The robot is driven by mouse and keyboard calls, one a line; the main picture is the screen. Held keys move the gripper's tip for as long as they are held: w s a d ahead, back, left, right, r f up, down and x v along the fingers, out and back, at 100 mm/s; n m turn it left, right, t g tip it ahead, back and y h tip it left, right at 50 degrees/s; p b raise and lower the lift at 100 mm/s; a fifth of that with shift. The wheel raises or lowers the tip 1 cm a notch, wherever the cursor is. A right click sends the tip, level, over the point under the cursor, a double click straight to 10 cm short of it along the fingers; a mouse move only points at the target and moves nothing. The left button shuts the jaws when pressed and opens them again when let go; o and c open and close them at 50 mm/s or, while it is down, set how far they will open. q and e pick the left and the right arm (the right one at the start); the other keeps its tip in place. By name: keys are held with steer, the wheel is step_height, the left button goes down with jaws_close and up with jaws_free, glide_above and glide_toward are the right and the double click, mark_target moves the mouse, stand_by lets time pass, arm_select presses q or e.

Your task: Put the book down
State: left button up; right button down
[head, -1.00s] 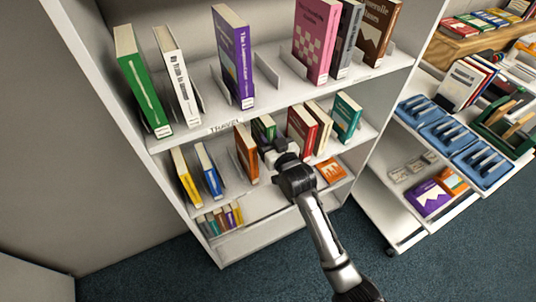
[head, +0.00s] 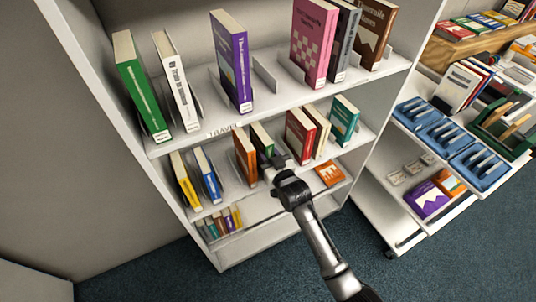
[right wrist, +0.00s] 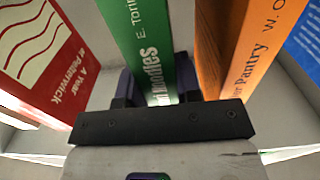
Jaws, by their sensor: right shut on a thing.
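A green book (head: 262,139) stands upright on the middle shelf (head: 228,195), just right of an orange book (head: 245,156). My right gripper (head: 276,163) is at its near side and covers its lower part. In the right wrist view the green book (right wrist: 150,40) sits between the two dark fingers of my right gripper (right wrist: 158,92), which is shut on its spine. The orange book (right wrist: 240,45) is close beside it there. Whether the green book's bottom touches the shelf is hidden. My left gripper is not in view.
A red book (head: 300,137) stands to the right of the gripper, with a gap between. Yellow (head: 185,180) and blue (head: 208,175) books stand at the left. The upper shelf (head: 195,130) is above. An orange book lies flat (head: 330,173) at lower right.

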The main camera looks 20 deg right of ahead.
steer(key=c, duration=0.8)
jaws_free()
steer(key=shift+f, duration=0.1)
steer(key=shift+s, duration=0.1)
steer(key=s+d, duration=0.1)
steer(key=s, duration=1)
steer(key=shift+s+d+b, duration=0.2)
steer(key=shift+s+b, duration=0.15)
steer(key=shift+b, duration=0.05)
